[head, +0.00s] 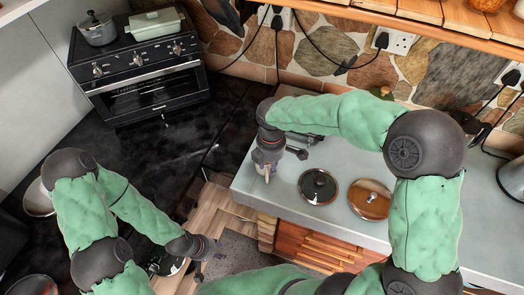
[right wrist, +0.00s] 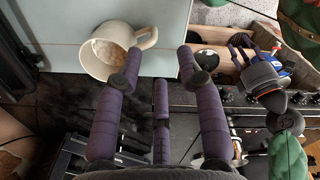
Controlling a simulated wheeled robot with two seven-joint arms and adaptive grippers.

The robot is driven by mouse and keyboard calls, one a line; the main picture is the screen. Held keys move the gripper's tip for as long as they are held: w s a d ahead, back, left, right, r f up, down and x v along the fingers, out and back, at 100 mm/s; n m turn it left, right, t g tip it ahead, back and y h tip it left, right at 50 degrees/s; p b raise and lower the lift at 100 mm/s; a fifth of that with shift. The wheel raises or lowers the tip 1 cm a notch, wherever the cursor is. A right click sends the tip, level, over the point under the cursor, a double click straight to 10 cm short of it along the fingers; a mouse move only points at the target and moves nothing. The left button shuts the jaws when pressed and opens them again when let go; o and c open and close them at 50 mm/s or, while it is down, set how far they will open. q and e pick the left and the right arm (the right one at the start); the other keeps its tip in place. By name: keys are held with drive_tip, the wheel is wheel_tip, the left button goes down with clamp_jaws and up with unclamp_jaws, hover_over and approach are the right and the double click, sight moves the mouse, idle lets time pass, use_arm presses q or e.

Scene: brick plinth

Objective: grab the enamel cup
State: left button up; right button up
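The enamel cup (right wrist: 112,50) is cream-white with a loop handle, and shows in the right wrist view at the edge of the pale countertop. Its mouth faces my camera and its inside looks pale. My right gripper (right wrist: 160,58) is open, its purple fingers spread and nothing between them. Its left finger overlaps the cup's lower right rim in the picture; I cannot tell whether they touch. In the head view my right gripper (head: 266,168) is at the counter's left end and mostly hides the cup. My left gripper (head: 198,268) hangs low, left of the counter; its fingers are unclear.
Two round lids, one dark (head: 318,186) and one brown (head: 369,200), lie on the counter (head: 290,215) right of my right gripper. A black oven (head: 145,80) with a pot (head: 97,28) and a dish (head: 155,23) stands at back left. Cables hang along the stone wall.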

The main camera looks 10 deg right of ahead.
sight(267, 182)
drive_tip(key=shift+w+f, duration=0.5)
drive_tip(key=shift+f, duration=0.3)
wheel_tip(267, 182, down, 4)
drive_tip(key=shift+s+b, duration=0.1)
drive_tip(key=shift+b, duration=0.4)
drive_tip(key=f, duration=0.2)
drive_tip(key=f+b, duration=0.1)
drive_tip(key=f, duration=0.2)
drive_tip(key=shift+w+a, duration=0.15)
drive_tip(key=shift+w, duration=0.05)
use_arm(q)
drive_tip(key=shift+w+f, duration=0.15)
drive_tip(key=shift+f, duration=0.4)
drive_tip(key=shift+w+f, duration=0.15)
drive_tip(key=shift+f, duration=0.4)
use_arm(e)
clamp_jaws()
